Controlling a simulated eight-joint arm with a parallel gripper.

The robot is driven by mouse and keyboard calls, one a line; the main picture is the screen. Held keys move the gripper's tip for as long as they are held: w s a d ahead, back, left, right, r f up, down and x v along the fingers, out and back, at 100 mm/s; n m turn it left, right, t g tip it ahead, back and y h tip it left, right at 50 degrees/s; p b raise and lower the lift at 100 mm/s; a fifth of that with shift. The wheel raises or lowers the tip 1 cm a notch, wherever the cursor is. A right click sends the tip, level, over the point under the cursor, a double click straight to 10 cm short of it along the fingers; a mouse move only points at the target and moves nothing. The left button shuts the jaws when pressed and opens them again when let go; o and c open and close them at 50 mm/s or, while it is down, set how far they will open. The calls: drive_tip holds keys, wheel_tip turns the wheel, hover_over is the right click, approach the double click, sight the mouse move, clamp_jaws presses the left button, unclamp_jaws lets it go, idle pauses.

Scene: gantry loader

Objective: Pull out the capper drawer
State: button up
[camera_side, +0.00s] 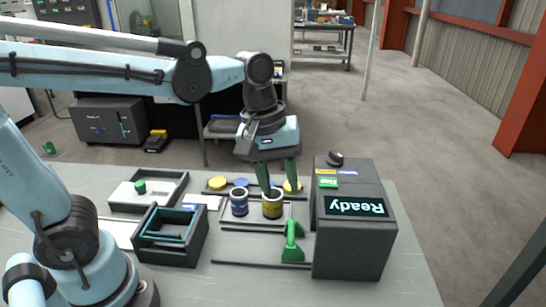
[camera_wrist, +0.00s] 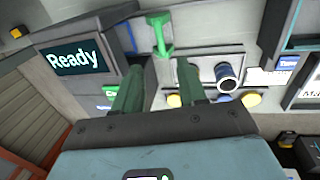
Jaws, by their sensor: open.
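The capper (camera_side: 350,245) is a dark grey box with a lit "Ready" screen; the screen also shows in the wrist view (camera_wrist: 75,57). A green handle (camera_side: 292,243) stands by its left side, between two dark rails on the table. I take it for the drawer's handle; the drawer itself is mostly hidden and appears pushed in. The handle shows in the wrist view (camera_wrist: 160,35), beyond my fingertips. My gripper (camera_side: 280,188) has green fingers, spread apart and empty in the wrist view (camera_wrist: 158,68). It is above and behind the handle, not touching it.
A blue-banded cup (camera_side: 239,204) and a yellow-banded cup (camera_side: 272,206) stand just behind the handle, close to my fingers. Yellow and blue discs (camera_side: 217,183) lie behind them. A dark open frame box (camera_side: 173,237) stands left.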

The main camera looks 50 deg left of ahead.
sight(290, 232)
drive_tip(key=f, duration=0.3)
drive_tip(key=w+d+f, duration=0.1)
drive_tip(key=f, duration=0.7)
drive_tip(key=shift+w+d+f, duration=0.15)
drive_tip(key=shift+w+d, duration=0.1)
drive_tip(key=shift+d, duration=0.05)
clamp_jaws()
